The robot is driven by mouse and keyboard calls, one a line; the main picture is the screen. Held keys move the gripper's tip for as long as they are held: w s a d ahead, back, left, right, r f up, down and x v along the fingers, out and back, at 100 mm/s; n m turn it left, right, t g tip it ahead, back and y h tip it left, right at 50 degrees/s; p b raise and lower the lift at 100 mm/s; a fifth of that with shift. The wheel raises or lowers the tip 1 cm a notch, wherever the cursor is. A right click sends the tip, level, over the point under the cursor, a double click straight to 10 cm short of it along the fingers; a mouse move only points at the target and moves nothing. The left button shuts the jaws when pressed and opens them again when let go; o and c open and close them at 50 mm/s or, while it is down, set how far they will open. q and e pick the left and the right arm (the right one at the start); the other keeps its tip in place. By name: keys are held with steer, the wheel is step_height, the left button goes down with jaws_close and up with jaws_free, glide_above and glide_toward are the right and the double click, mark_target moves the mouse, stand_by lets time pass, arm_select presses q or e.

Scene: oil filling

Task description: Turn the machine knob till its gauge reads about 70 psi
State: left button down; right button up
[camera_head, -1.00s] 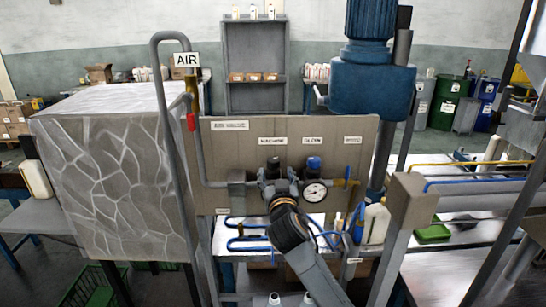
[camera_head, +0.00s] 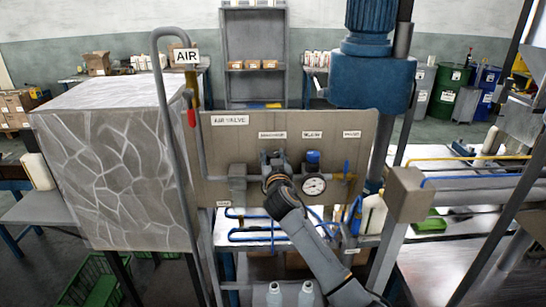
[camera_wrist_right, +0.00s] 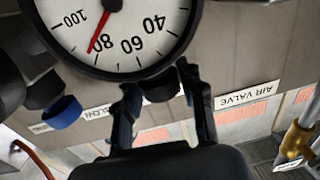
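The machine regulator sits under the left small label on the panel in the head view. Its black knob is hidden there by my right gripper (camera_head: 277,183), but shows in the right wrist view (camera_wrist_right: 161,92). There the two fingers stand apart, one on each side of the knob; whether they press on it I cannot tell. The round white gauge (camera_head: 313,186) is right of the gripper. In the wrist view the gauge (camera_wrist_right: 75,38) appears upside down, its red needle pointing close to 80, slightly toward 100. My left gripper is not in view.
A blue-capped regulator (camera_head: 312,158) is right of the gripper, above the gauge; its blue knob (camera_wrist_right: 61,112) also shows in the wrist view. Blue hoses (camera_head: 250,237) run below the panel (camera_head: 220,145). A stone-patterned tank (camera_head: 110,180) stands left, a grey post (camera_head: 407,195) right.

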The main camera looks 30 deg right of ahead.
steer(key=c, duration=0.5)
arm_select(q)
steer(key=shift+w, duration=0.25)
arm_select(e)
steer(key=shift+y, duration=0.3)
steer(key=n+t+y, duration=0.1)
steer(key=n+y, duration=0.2)
steer(key=y, duration=0.1)
steer(key=shift+d+t, duration=0.1)
steer(key=shift+t, duration=0.3)
steer(key=shift+n+y, duration=1.3)
steer(key=shift+y, duration=0.6)
steer(key=o, duration=1.2)
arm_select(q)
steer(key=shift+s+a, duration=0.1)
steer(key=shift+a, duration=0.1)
arm_select(e)
steer(key=shift+s, duration=0.1)
